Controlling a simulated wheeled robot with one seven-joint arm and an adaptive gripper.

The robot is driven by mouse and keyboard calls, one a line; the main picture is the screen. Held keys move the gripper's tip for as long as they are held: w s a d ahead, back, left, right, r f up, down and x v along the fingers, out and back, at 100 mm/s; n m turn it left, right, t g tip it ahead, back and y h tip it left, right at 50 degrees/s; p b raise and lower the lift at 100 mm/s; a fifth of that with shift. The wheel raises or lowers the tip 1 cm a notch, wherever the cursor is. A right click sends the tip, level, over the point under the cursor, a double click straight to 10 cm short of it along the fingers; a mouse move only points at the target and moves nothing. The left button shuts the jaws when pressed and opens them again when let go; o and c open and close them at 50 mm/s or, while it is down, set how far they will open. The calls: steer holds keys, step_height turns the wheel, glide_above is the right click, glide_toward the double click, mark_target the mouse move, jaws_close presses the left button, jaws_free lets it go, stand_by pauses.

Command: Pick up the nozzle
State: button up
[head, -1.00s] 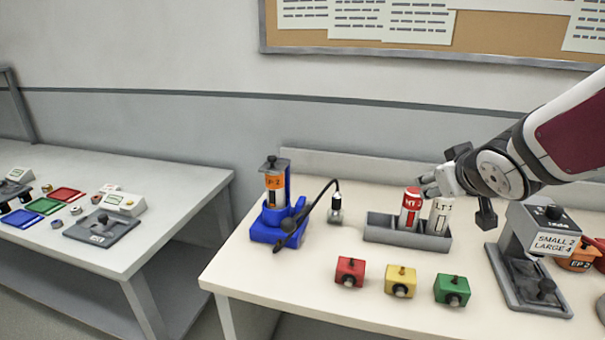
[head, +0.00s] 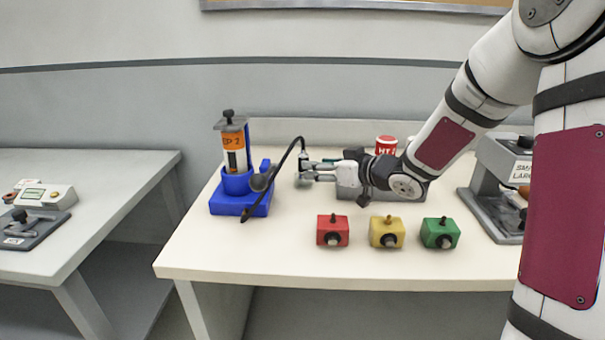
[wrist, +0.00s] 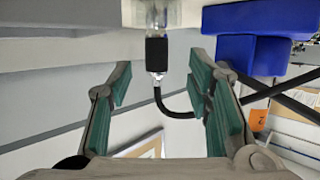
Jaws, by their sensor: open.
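The nozzle (head: 304,158) stands upright on the table at the end of a black hose that loops over from a blue dispenser (head: 236,182). In the wrist view the nozzle (wrist: 156,55) shows a black grip with silver parts, and the picture is upside down. My gripper (head: 308,171) is level and low over the table, its fingers pointing left at the nozzle. In the wrist view my gripper (wrist: 160,80) is open, with green pads apart on either side of the nozzle's line. I cannot tell whether the nozzle is fully between the pads.
A grey tray (head: 347,180) with a red-labelled can (head: 386,143) is behind my arm. Red (head: 332,230), yellow (head: 386,231) and green (head: 440,232) blocks stand in front. A grey press (head: 495,190) is at the right. The table's front left is clear.

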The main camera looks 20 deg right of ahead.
steer(key=x, duration=0.2)
steer(key=b+x, duration=0.1)
steer(key=x, duration=0.1)
steer(key=b+x, duration=0.1)
steer(key=x, duration=0.2)
steer(key=shift+w+r, duration=0.25)
jaws_close()
